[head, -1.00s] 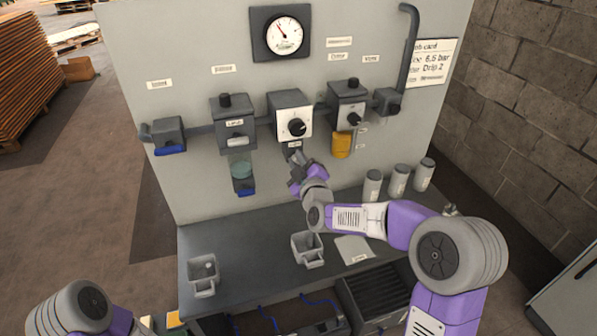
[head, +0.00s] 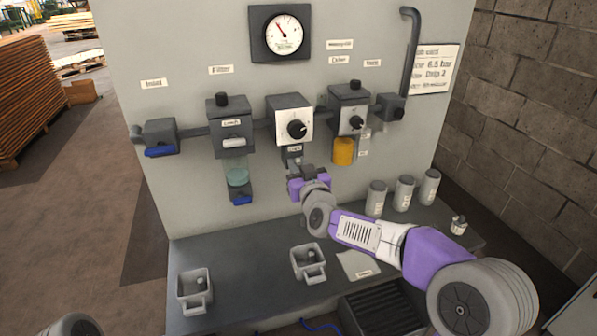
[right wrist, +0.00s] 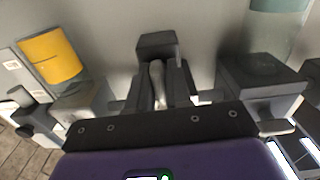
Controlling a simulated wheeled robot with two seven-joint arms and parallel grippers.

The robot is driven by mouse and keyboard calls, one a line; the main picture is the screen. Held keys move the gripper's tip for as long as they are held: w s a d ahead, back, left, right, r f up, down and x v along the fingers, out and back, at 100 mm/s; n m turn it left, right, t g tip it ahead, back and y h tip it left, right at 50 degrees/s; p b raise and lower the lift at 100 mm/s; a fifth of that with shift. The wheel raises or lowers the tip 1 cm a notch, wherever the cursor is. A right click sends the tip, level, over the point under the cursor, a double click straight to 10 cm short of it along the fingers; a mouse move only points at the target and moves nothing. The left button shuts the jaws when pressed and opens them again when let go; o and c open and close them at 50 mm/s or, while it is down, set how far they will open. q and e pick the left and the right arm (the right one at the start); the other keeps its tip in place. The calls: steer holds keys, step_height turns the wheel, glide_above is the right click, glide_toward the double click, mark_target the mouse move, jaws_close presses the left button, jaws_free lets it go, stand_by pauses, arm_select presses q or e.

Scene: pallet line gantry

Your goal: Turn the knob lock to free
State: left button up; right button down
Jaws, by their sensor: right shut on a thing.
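The grey regulator (head: 289,117) with its black round knob (head: 297,129) is on the panel. The knob lock (head: 292,161) is the small grey part below the regulator, under a small label, mostly hidden by my right gripper (head: 294,172). In the right wrist view, a slim light-grey lever (right wrist: 157,84) stands between the dark fingers of my right gripper (right wrist: 160,92), which is shut on it. Which setting the lock is at cannot be told. My left gripper is out of view.
Left of the regulator is a filter unit (head: 232,122) with a clear bowl (head: 238,173). Right of it is a lubricator (head: 348,108) with an amber bowl (head: 343,151).

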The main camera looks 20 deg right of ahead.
steer(key=shift+m, duration=0.3)
steer(key=c, duration=1.1)
jaws_free()
steer(key=s, duration=0.7)
steer(key=shift+s+d, duration=0.15)
steer(key=shift+s, duration=0.1)
